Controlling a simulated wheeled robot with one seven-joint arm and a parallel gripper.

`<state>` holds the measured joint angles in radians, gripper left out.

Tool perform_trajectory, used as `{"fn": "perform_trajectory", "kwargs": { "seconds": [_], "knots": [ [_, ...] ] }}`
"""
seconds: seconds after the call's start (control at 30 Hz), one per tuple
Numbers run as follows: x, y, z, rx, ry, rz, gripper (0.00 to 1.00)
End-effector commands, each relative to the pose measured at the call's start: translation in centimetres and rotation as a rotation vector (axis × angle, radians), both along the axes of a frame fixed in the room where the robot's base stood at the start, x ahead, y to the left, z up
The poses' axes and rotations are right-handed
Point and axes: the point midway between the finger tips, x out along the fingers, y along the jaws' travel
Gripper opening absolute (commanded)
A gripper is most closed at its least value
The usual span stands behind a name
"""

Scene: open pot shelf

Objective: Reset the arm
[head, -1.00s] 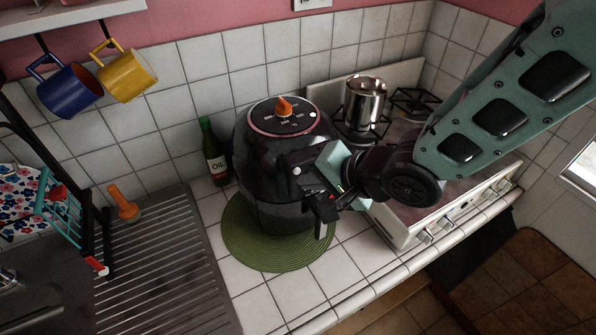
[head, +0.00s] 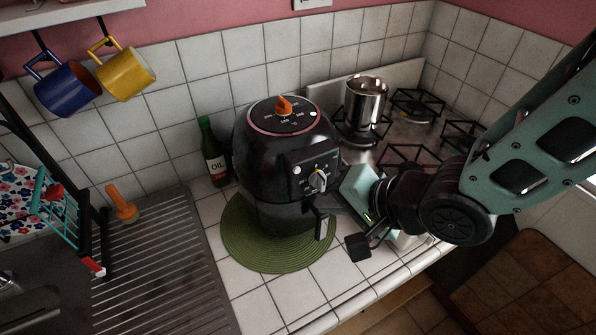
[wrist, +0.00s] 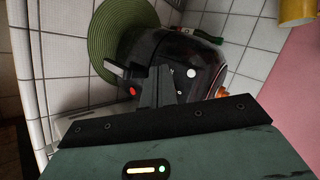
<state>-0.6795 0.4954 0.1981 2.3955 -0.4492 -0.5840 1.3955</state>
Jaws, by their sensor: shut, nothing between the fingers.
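My gripper (head: 357,246) is shut and empty in the head view, low over the tiled counter, just right of the black air fryer (head: 262,165). The air fryer stands upright on a round green mat (head: 245,252). Its dial panel (head: 315,178) and front handle (head: 322,222) face my gripper, and a small gap shows between the handle and the fingers. In the wrist view the air fryer (wrist: 210,62) lies ahead, past the dark gripper body, with the green mat (wrist: 100,35) at the upper left.
A stove (head: 400,150) with a metal pot (head: 365,102) stands at the back right, partly behind my arm. An oil bottle (head: 213,155) stands left of the air fryer. A ridged drainboard (head: 160,270) and a dish rack (head: 75,215) are at the left. Blue (head: 68,88) and yellow (head: 127,72) mugs hang above.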

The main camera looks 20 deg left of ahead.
Motion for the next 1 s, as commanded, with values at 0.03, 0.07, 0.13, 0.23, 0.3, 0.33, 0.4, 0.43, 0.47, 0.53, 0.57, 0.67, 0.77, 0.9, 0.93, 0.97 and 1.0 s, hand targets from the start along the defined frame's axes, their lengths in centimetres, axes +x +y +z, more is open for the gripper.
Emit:
{"fn": "perform_trajectory", "kwargs": {
  "seconds": [0.03,0.07,0.13,0.23,0.3,0.33,0.4,0.43,0.47,0.53,0.57,0.67,0.77,0.9,0.93,0.97,1.0],
  "knots": [
    [0.0,0.0,0.0,0.000,0.000,0.000,0.00],
    [0.0,0.0,0.0,0.000,0.000,0.000,0.00],
    [0.0,0.0,0.0,0.000,0.000,0.000,0.00],
    [0.0,0.0,0.0,0.000,0.000,0.000,0.00],
    [0.0,0.0,0.0,0.000,0.000,0.000,0.00],
    [0.0,0.0,0.0,0.000,0.000,0.000,0.00],
    [0.0,0.0,0.0,0.000,0.000,0.000,0.00],
    [0.0,-0.1,0.0,-0.002,-0.002,0.000,0.00],
    [0.0,-0.2,-0.1,-0.007,-0.006,0.001,0.00],
    [0.3,-0.8,-0.5,-0.041,-0.032,0.007,0.00],
    [0.4,-1.4,-0.8,-0.067,-0.049,0.011,0.00],
    [0.9,-4.1,-2.0,-0.202,-0.126,0.048,0.00],
    [0.6,-8.2,-3.3,-0.388,-0.191,0.124,0.00],
    [-1.8,-14.1,-4.8,-0.626,-0.205,0.299,0.00],
    [-2.6,-15.3,-5.1,-0.665,-0.197,0.343,0.00],
    [-3.4,-16.3,-5.3,-0.699,-0.188,0.385,0.00],
    [-4.4,-17.5,-5.6,-0.736,-0.174,0.442,0.00]
  ]
}}
